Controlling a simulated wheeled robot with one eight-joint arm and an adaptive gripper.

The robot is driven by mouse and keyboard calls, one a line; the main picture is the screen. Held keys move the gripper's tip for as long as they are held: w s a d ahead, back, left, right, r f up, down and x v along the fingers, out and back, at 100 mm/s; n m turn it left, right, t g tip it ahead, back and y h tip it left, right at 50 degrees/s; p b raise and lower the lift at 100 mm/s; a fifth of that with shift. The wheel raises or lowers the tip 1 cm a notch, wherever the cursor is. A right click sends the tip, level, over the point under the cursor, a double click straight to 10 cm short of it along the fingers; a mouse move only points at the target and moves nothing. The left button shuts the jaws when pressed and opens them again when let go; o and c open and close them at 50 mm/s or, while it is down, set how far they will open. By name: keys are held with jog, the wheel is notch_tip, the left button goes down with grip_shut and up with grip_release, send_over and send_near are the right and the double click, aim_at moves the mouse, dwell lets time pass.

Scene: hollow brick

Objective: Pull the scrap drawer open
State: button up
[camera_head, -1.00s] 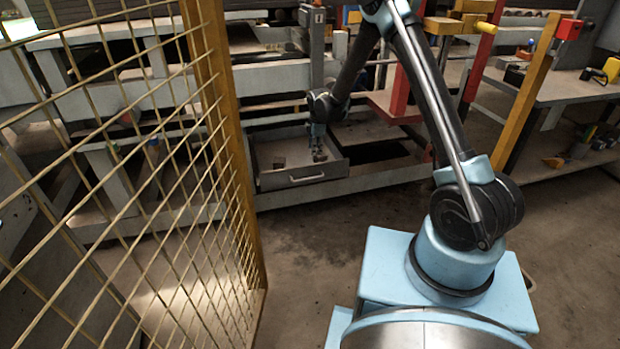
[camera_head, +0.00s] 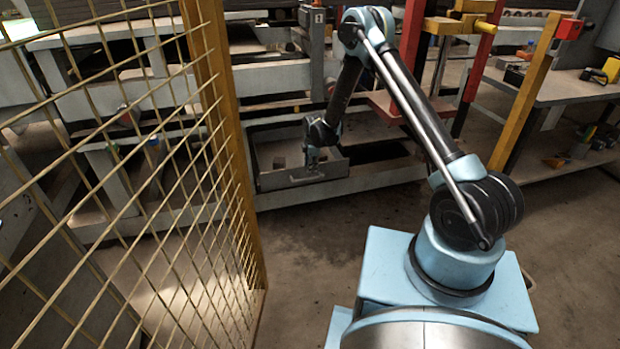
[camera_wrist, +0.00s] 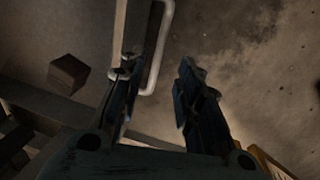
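The scrap drawer (camera_head: 268,181) is a grey, shallow open-topped drawer low in the bench frame. Its interior shows in the head view. In the wrist view its front wall (camera_wrist: 120,30) runs up the picture, with the pale U-shaped handle (camera_wrist: 164,45) on its outer side. My gripper (camera_head: 312,168) is at the drawer front, pointing down and covering most of the handle in the head view. In the wrist view my gripper (camera_wrist: 161,68) is open. The handle bar lies between the fingers, with the left finger on the drawer side. Contact cannot be told.
A small dark block (camera_wrist: 68,72) lies inside the drawer. A yellow mesh fence (camera_head: 225,140) stands at the left. A red post (camera_head: 408,60) and a shelf unit (camera_head: 560,88) stand at the right. The floor (camera_head: 310,235) before the drawer is clear.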

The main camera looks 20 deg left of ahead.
aim_at(310, 175)
jog(key=shift+w+a+f, duration=0.15)
jog(key=shift+w+f, duration=0.05)
jog(key=shift+f, duration=1.1)
jog(key=shift+w+a+f, duration=0.1)
jog(key=shift+w+f, duration=0.15)
jog(key=shift+f, duration=1)
jog(key=shift+w+a+f, duration=0.15)
jog(key=shift+w+f, duration=0.05)
jog(key=shift+f, duration=1.1)
grip_shut()
